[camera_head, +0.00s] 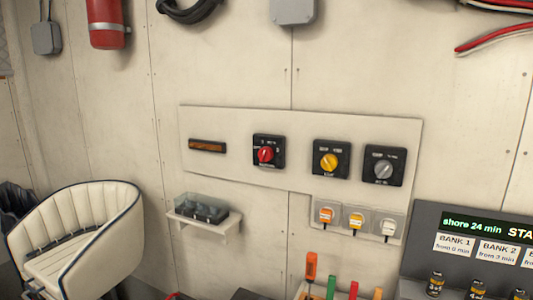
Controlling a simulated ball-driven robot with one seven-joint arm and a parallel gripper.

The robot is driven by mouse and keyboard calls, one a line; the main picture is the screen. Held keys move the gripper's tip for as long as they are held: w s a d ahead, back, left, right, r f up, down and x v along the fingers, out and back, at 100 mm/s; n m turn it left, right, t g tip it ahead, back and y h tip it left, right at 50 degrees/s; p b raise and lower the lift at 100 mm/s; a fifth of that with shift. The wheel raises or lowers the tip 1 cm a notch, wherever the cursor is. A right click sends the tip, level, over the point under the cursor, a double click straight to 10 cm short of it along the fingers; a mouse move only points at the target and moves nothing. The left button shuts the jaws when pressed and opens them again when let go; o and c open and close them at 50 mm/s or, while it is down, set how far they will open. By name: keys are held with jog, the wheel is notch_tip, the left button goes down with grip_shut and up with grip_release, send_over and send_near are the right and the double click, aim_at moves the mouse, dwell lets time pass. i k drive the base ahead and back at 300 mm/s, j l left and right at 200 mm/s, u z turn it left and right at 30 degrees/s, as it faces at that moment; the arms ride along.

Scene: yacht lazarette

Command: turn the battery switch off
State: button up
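A pale panel (225,125) on the wall carries three black square rotary switches in a row. The left switch (268,151) has a red knob, the middle switch (331,160) a yellow knob, and the right switch (384,166) a grey knob. Their labels are too small to read surely, so I cannot tell which is the battery switch or which position each knob is in. My gripper is not in view.
A cream seat (75,240) stands left. Upright tools, including an orange-handled one (311,267), and a lit display (473,225) stand lower right.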

aim_at(265, 154)
jog(key=i+j+u, duration=0.1)
jog(key=i+j, duration=0.85)
jog(key=i, duration=0.25)
jog(key=i+j+u, duration=0.15)
jog(key=i+j, duration=0.3)
jog(key=i, duration=0.2)
